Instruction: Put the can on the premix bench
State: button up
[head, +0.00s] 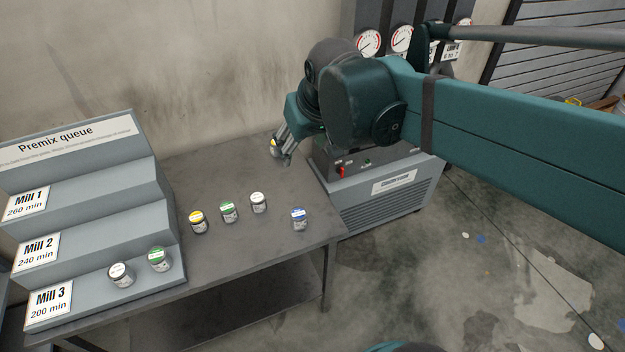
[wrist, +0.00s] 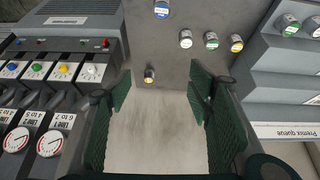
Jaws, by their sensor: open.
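A yellow can (head: 198,222), a green can (head: 229,211), a white can (head: 259,203) and a blue can (head: 298,219) stand on the bench. The stepped Premix queue rack (head: 100,205) holds two cans on its lowest step. A grey machine (head: 385,195) stands right.

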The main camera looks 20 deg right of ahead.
jog(key=s+f+t, duration=0.1)
jog(key=s+f, duration=0.3)
jog(key=s, duration=0.7)
jog(key=shift+a+f+t, duration=0.3)
jog(key=shift+a+f, duration=0.05)
jog(key=shift+f, duration=0.05)
